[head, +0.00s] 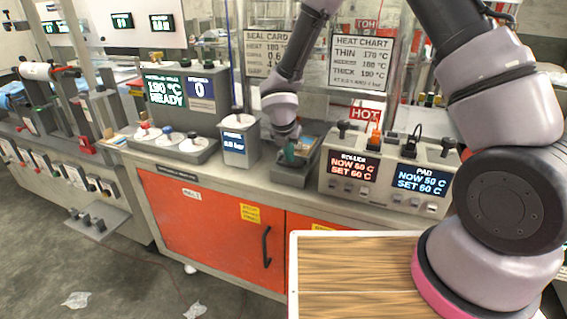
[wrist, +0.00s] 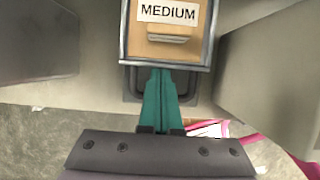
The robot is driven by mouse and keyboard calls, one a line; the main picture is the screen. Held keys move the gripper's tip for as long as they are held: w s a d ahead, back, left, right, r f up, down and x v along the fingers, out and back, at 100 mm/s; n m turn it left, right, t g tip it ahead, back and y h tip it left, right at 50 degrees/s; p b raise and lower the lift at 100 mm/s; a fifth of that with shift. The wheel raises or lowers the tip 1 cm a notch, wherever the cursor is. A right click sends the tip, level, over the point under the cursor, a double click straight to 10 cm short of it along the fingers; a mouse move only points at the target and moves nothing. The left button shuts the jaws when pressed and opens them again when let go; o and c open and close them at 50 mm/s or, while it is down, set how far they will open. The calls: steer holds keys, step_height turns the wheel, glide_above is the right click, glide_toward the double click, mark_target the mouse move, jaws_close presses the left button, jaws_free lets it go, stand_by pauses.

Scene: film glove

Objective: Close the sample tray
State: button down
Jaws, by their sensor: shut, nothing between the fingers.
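The sample tray (wrist: 168,48) is a grey-rimmed box with a tan inside, a small handle and a "MEDIUM" label, at the top of the wrist view. In the head view a dark grey tray (head: 294,181) sits on the counter between the pressure box and the heat controller, partly hidden by my gripper. My gripper (wrist: 160,74) has teal fingers pressed together and empty, with their tips at the near edge of the tray. In the head view my gripper (head: 291,157) is low over the tray. I cannot tell whether the tips touch it.
The heat controller (head: 375,183) stands close on the right, and the pressure box (head: 239,142) close on the left. Heat chart signs (head: 361,62) hang behind. Orange cabinet doors (head: 215,227) are below the counter. A wooden board (head: 350,265) is in front of me.

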steer(key=w+d, duration=0.1)
steer(key=w, duration=0.1)
steer(key=w+d, duration=0.1)
steer(key=w, duration=0.2)
steer(key=w+d, duration=0.1)
steer(key=w, duration=0.2)
steer(key=shift+w, duration=0.1)
steer(key=shift+w+d, duration=0.1)
steer(key=shift+w, duration=0.3)
steer(key=shift+r, duration=0.1)
